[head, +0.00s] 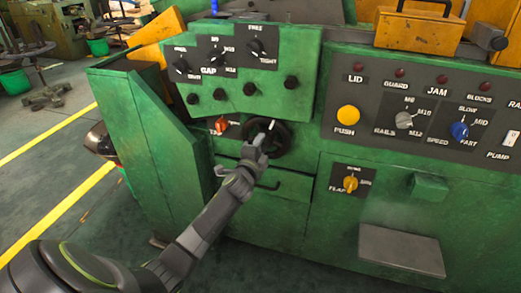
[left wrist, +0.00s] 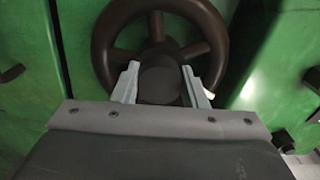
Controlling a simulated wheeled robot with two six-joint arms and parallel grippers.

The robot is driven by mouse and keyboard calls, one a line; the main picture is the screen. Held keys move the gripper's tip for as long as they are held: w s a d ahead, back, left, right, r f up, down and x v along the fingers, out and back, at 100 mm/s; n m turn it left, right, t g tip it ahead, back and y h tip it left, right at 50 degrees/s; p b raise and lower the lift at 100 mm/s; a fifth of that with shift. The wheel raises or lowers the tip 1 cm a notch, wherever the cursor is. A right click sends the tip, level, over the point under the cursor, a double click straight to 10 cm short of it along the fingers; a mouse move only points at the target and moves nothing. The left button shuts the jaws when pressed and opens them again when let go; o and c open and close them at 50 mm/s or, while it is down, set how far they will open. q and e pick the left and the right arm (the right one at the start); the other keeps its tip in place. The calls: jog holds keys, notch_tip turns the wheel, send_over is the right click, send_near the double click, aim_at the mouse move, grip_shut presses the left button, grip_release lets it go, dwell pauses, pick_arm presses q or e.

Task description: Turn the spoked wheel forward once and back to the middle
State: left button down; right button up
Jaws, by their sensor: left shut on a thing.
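The dark spoked wheel (head: 285,140) is on the green machine's front, below the sloped knob panel. It fills the top of the left wrist view (left wrist: 103,45), with several spokes and a round dark hub. My left gripper (head: 261,143) reaches the wheel from below. In the left wrist view its two pale fingers (left wrist: 160,85) stand on either side of the hub area and are shut on the wheel. The lower part of the wheel is hidden behind the hub and gripper. A small white piece shows beside the right finger. My right gripper is out of view.
An orange knob (head: 221,125) sits just left of the wheel. A drawer handle (head: 262,184) is close below it. The sloped panel with knobs (head: 245,70) overhangs above. At right are a yellow push button (head: 348,115) and a grey tray (head: 400,250).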

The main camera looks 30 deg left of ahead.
pick_arm(q)
jog(key=n+b, duration=0.1)
jog(key=n, duration=0.1)
jog(key=shift+f+n, duration=0.2)
jog(key=shift+n, duration=0.7)
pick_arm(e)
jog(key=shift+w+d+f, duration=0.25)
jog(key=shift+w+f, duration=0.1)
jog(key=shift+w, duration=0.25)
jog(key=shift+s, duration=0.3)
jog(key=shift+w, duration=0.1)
pick_arm(q)
jog(key=c, duration=1)
grip_release()
jog(key=shift+c, duration=0.2)
jog(key=shift+o, duration=0.9)
jog(key=shift+r, duration=0.1)
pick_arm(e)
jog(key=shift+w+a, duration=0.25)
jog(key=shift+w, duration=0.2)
pick_arm(q)
jog(key=shift+s, duration=0.15)
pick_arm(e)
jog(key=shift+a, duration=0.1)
